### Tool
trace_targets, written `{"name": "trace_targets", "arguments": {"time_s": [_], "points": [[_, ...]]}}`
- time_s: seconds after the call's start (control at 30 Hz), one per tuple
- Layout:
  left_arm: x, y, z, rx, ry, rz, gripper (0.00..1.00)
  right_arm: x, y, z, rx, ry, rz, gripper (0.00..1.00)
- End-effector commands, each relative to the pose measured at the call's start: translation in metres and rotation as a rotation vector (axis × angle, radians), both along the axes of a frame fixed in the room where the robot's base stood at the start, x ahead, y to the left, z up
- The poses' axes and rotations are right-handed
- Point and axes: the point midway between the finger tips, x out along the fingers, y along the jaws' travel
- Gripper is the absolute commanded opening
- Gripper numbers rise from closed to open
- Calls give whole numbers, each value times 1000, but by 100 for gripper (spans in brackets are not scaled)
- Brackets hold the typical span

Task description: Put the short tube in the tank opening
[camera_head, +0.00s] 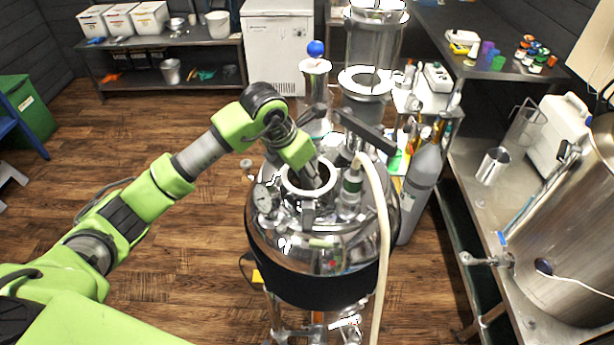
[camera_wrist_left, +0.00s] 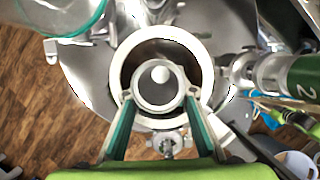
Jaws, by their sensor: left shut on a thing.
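The steel tank (camera_head: 275,240) stands in the middle of the head view, with a round opening (camera_head: 289,188) in its top. My left gripper (camera_head: 311,181) points down into this opening. In the left wrist view, the left gripper (camera_wrist_left: 158,94) is shut on the short tube (camera_wrist_left: 157,108), a pale metal ring seen from its end. The tube lies inside the pale rim of the opening (camera_wrist_left: 116,72), with a dark gap around it. I cannot tell how deep it sits or whether it touches the rim. In the head view the gripper hides the tube. My right gripper is not in view.
A dial gauge (camera_head: 263,198), a pale hose (camera_head: 384,230) and a green-banded fitting (camera_head: 351,185) stand close around the opening. Glass columns (camera_head: 366,85) rise behind. A grey gas cylinder (camera_head: 421,185) and a steel bench are on the right. The wooden floor (camera_head: 205,265) at left is clear.

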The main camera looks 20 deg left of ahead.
Motion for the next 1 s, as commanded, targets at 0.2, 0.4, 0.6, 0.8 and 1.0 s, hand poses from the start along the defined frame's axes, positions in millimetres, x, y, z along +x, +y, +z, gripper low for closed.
{"name": "trace_targets", "arguments": {"time_s": [0.2, 0.4, 0.6, 0.8, 1.0], "points": [[0, 0, -19, 0, 0, -1, 4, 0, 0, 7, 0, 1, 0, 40], [0, 0, -20, 0, 0, -1, 4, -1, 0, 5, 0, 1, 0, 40], [0, 0, -20, 0, 0, -1, 32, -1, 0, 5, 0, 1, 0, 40], [0, 0, -18, 0, 0, -1, 32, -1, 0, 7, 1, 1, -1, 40], [-6, 5, 2, 0, -6, -1, 32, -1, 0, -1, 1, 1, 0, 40]]}}
